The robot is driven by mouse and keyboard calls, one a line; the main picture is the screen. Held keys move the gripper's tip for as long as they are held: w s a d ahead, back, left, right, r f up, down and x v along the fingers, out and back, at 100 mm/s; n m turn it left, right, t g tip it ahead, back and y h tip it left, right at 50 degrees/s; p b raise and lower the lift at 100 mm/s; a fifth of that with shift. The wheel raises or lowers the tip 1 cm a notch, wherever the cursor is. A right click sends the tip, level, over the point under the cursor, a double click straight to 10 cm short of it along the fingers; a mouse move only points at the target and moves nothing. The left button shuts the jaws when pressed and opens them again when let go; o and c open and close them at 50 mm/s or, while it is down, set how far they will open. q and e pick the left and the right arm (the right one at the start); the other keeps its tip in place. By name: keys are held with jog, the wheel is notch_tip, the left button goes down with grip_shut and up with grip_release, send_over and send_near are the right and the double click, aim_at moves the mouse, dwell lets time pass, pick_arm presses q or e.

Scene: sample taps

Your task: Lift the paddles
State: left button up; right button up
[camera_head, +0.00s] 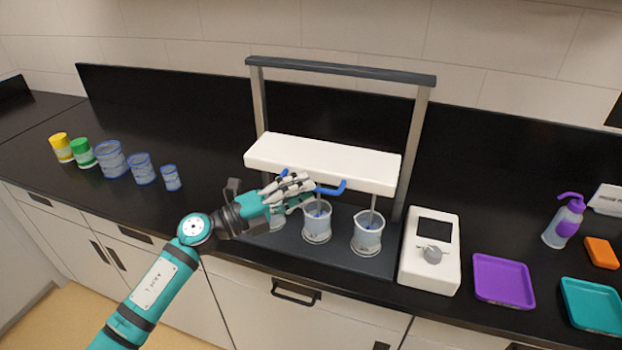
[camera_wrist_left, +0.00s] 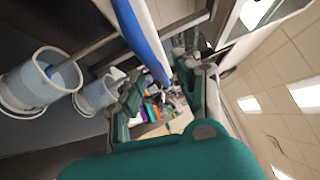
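A stirring stand has a white head bar (camera_head: 322,162) with a blue handle (camera_head: 333,190) at its front. Thin metal shafts (camera_head: 373,204) reach down from the bar into three clear beakers: left (camera_head: 278,222), middle (camera_head: 317,228) and right (camera_head: 367,240). A blue paddle (camera_wrist_left: 62,68) sits low inside one beaker (camera_wrist_left: 38,85). My left gripper (camera_head: 300,187) is at the left part of the handle and hides some of it. In the wrist view the handle (camera_wrist_left: 146,35) runs between its parted fingers; contact is unclear. My right gripper is not in view.
A white control box (camera_head: 430,265), purple tray (camera_head: 503,280), teal tray (camera_head: 592,306) and wash bottle (camera_head: 564,222) are on the right. Blue-rimmed containers (camera_head: 111,160) and lidded jars (camera_head: 82,154) stand left.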

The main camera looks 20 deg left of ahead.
pick_arm(q)
jog(key=shift+x, duration=1.2)
grip_shut()
jog(key=shift+p, duration=0.3)
